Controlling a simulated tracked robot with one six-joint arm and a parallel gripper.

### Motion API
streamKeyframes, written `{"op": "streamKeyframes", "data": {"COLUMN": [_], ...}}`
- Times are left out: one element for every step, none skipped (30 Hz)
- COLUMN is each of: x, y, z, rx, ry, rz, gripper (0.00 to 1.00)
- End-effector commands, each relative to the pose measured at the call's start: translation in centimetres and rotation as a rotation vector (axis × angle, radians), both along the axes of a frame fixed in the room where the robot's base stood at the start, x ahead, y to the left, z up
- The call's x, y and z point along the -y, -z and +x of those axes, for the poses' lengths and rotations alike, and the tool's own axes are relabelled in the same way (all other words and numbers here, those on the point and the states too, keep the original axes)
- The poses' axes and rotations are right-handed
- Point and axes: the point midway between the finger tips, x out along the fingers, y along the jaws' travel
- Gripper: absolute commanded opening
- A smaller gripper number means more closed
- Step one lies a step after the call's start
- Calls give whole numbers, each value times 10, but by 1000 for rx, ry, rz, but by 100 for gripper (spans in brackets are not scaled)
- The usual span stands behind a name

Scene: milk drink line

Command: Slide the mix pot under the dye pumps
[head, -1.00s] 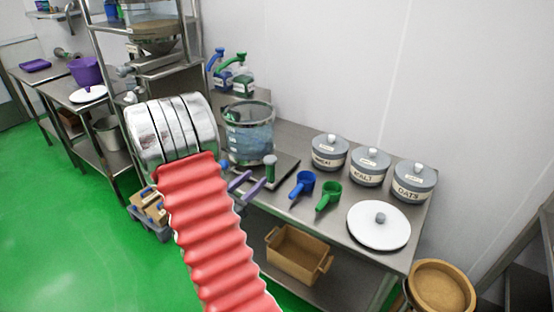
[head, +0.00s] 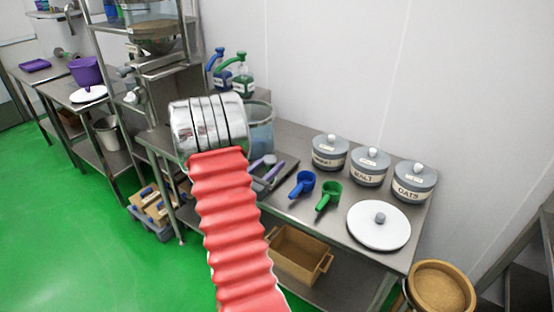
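The mix pot (head: 262,130), a clear bluish cylinder with a grey rim, stands on the steel bench. My arm's silver wrist covers its left part. The dye pumps, a blue-topped bottle (head: 221,78) and a green-topped bottle (head: 242,82), stand behind it at the back of the bench, up and left. A grey upright piece, perhaps the pot's handle, shows beside the fingers. Whether they touch or grip it is unclear.
A dark flat plate (head: 287,171) lies right of the fingers. Blue (head: 303,184) and green (head: 329,197) scoops, several lidded grey jars (head: 370,166) and a white lid (head: 379,225) occupy the right bench. A steel rack with a hopper (head: 152,35) stands left.

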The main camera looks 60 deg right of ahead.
Motion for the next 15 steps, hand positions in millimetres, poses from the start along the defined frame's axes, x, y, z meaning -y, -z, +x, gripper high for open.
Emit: {"op": "streamKeyframes", "data": {"x": [8,12,18,21,25,28,31,33,35,36,37,37,38,38,38], "y": [0,0,1,1,0,0,0,0,0,0,0,0,0,0,0], "z": [-3,-3,-4,-5,-5,-5,-5,-6,-6,-6,-6,-6,-6,-6,-6], "rx": [0,0,0,-1,-1,-1,-1,-1,-1,-1,-1,-1,-1,-1,-1], "ry": [3,3,3,3,2,1,1,1,1,1,1,0,0,0,0], "rz": [0,0,0,0,0,0,1,1,1,1,1,0,0,0,0], "gripper": [39,39,39,39,39,39,39,39,39,39,39,39,39,39,39]}}
